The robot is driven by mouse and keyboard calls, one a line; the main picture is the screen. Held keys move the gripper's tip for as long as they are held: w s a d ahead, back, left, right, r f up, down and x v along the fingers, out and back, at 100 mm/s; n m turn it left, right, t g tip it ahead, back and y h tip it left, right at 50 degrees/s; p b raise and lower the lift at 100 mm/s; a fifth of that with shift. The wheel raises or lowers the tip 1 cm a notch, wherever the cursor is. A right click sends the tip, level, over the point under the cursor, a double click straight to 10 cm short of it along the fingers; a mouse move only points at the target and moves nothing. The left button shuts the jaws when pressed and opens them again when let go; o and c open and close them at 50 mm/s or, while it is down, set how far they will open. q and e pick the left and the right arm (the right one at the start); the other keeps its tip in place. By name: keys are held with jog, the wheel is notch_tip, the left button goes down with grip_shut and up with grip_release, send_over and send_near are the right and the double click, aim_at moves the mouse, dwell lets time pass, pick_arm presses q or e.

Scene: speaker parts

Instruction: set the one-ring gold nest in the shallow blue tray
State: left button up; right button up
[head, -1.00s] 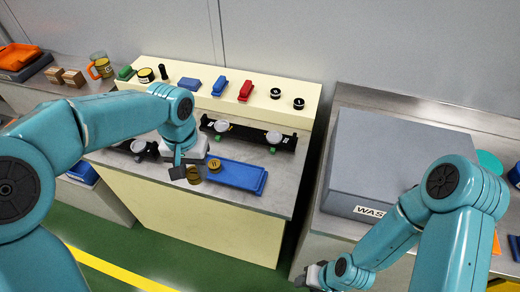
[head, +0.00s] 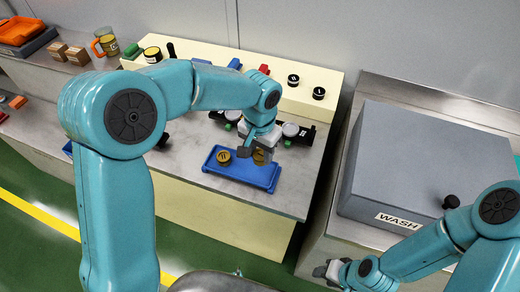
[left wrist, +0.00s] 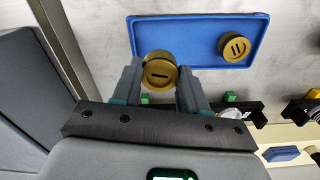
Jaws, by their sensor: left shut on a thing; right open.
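The gold nest with a single bar mark (left wrist: 159,68) is between the fingers of my left gripper (left wrist: 163,85), which is shut on it. In the head view my left gripper (head: 254,154) holds this nest (head: 260,157) at the right part of the shallow blue tray (head: 250,178). I cannot tell whether the nest touches the tray floor. A second gold nest with two bars (head: 223,157) sits in the tray's left part; it also shows in the left wrist view (left wrist: 234,47). My right gripper (head: 328,271) is open and empty, low at the front.
Behind the tray is a black rack with round white pieces (head: 290,129), partly hidden by my left arm. A cream shelf (head: 325,75) with small parts stands behind it. A grey box marked WASH (head: 420,165) is on the right bench. Bare counter (head: 300,195) lies right of the tray.

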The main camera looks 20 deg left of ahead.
aim_at(261, 163)
pick_arm(q)
jog(key=shift+w+d+f, duration=0.2)
jog(key=shift+w+d, duration=0.1)
jog(key=shift+w, duration=0.05)
jog(key=shift+s+a+f+b, duration=0.3)
jog(key=shift+s+a+b, duration=0.05)
jog(key=shift+a+b, duration=0.1)
jog(key=shift+s+f+b, duration=0.15)
jog(key=shift+f+b, duration=0.15)
jog(key=f, duration=0.1)
jog(key=f+b, duration=0.2)
jog(key=shift+w+d, duration=0.3)
jog(key=shift+s+a+f+b, duration=0.15)
jog(key=shift+s+f+b, duration=0.05)
jog(key=shift+f+b, duration=0.2)
jog(key=shift+w, duration=0.15)
pick_arm(e)
notch_tip(261, 163, down, 4)
jog(key=shift+w+f, duration=0.15)
jog(key=shift+f, duration=0.1)
pick_arm(q)
jog(key=shift+r, duration=0.1)
pick_arm(e)
jog(key=shift+d, duration=0.1)
pick_arm(q)
jog(key=shift+d, duration=0.2)
